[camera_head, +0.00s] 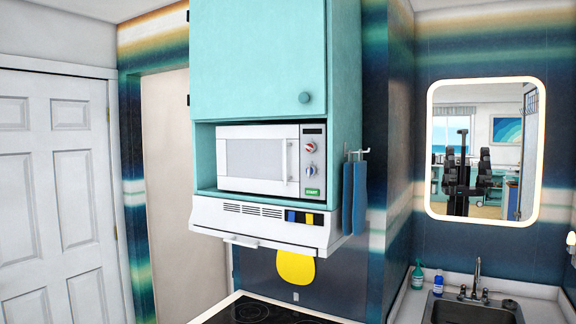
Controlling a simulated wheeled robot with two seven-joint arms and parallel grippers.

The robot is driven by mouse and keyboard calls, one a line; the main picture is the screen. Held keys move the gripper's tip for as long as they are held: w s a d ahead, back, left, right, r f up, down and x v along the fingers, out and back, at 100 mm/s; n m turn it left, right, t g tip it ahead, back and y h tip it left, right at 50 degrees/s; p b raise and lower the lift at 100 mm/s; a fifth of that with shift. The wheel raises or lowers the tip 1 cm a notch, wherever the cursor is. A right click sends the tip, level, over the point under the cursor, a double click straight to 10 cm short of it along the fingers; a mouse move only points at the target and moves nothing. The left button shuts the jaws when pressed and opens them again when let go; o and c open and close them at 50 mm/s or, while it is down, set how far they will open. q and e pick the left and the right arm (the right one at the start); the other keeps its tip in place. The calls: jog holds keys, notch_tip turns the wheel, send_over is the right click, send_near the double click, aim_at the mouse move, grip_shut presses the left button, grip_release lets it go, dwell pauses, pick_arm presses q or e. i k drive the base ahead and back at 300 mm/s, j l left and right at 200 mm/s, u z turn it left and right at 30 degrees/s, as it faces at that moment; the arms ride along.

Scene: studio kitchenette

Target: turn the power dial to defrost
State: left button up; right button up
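A white microwave (258,162) sits in an open niche of the turquoise wall cabinet. Its door is shut, with an upright handle (287,161) at the door's right side. The grey control panel carries an upper dial (310,147) with red on it and a lower dial (310,170) with blue markings. A green button (312,192) is below them. The dial labels are too small to read, so I cannot tell which dial sets power or where either points. Neither of my grippers shows directly in the head view.
A white range hood (262,228) is right under the microwave, above a black cooktop (262,312). A blue towel (354,197) hangs on the cabinet's right side. A sink (470,310) and mirror (484,150) are at the right. A white door (55,190) is at the left.

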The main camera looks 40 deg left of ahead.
aim_at(311, 146)
jog(key=i+j+u, duration=0.1)
jog(key=i+u, duration=0.35)
jog(key=i, duration=1.75)
